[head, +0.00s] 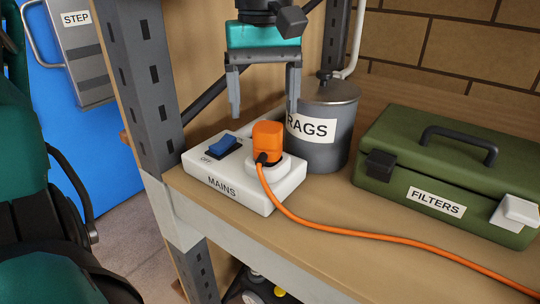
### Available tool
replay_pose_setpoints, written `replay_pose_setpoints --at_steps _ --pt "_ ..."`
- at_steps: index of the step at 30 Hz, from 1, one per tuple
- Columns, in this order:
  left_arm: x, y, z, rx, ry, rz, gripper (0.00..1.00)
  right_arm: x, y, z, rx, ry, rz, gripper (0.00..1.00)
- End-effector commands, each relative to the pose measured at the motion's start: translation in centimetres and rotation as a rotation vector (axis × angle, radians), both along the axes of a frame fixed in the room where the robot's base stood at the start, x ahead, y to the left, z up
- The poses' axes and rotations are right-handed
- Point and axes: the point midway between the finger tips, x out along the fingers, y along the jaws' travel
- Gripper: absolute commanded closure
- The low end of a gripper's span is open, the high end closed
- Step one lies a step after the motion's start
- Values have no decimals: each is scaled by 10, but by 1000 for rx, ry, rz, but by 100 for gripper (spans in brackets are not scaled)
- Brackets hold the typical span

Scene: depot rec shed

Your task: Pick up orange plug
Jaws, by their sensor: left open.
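The orange plug (268,141) stands upright in the socket of the white MAINS box (205,169), with its orange cord (340,235) leaving from the front. My left gripper (264,108) is open, pointing down, with one finger on each side above the plug. Nothing is between its fingers. Its right finger shows in front of the grey can. Whether the fingertips are level with the plug's top is hard to tell. My right gripper is not in view.
A grey RAGS can (325,135) stands close behind the plug. A green FILTERS case (440,170) stands to the right. A dark shelf post (146,85) rises at the left. The cord runs along the shelf (330,200) to the right.

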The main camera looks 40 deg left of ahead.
Motion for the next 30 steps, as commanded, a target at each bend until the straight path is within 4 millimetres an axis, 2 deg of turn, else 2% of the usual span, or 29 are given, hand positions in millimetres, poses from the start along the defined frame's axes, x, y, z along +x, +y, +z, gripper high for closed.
replay_pose_setpoints --at_steps 1,8,18,27,30 --pt "0 0 -10 -1 2 0 21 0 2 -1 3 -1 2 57" --pt "1 0 -28 1 1 1 21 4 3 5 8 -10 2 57" --pt "8 1 -73 -1 2 1 21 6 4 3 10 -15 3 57" --pt "8 1 -77 -1 0 1 21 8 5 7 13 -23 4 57" --pt "8 1 -77 -1 -1 1 30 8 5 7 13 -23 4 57"
